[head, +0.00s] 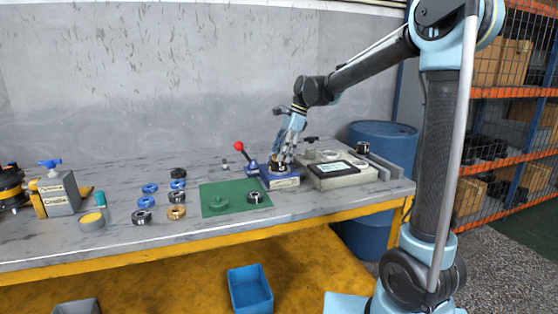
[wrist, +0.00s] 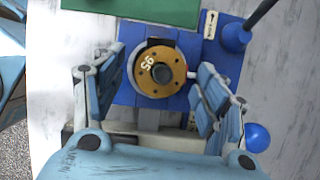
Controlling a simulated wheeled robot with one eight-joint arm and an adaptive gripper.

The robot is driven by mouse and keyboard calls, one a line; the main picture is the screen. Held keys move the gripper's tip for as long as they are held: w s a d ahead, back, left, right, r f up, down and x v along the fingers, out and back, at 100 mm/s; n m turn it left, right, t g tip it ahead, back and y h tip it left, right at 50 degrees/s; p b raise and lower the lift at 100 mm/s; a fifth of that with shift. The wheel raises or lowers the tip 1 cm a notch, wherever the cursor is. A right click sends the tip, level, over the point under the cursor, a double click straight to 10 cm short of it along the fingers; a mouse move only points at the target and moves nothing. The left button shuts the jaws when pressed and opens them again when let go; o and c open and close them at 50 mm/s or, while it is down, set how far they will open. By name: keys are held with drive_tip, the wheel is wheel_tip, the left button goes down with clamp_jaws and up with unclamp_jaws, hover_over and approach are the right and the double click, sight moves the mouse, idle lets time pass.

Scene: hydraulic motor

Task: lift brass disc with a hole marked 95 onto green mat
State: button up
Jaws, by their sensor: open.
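The brass disc (wrist: 146,84) marked 95 has a central hole and small holes around it. In the wrist view it lies in the blue fixture (wrist: 125,94); in the head view my gripper mostly hides it. My gripper (wrist: 157,84) is open, with one finger on each side of the disc and visible gaps between. In the head view my gripper (head: 285,158) is low over the blue fixture (head: 283,183). The green mat (head: 236,190) lies just left of the fixture and shows at the top of the wrist view (wrist: 165,8).
A red-knobbed lever (head: 240,147) rises behind the fixture. A grey block with a black panel (head: 340,168) stands right. Several rings lie left of the mat.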

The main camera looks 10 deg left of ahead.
drive_tip(key=shift+c, duration=0.3)
drive_tip(key=c, duration=1.3)
drive_tip(key=shift+o, duration=0.2)
wheel_tip(320, 180, up, 10)
drive_tip(key=shift+r, duration=0.25)
drive_tip(key=shift+r, duration=0.5)
drive_tip(key=shift+s, duration=0.1)
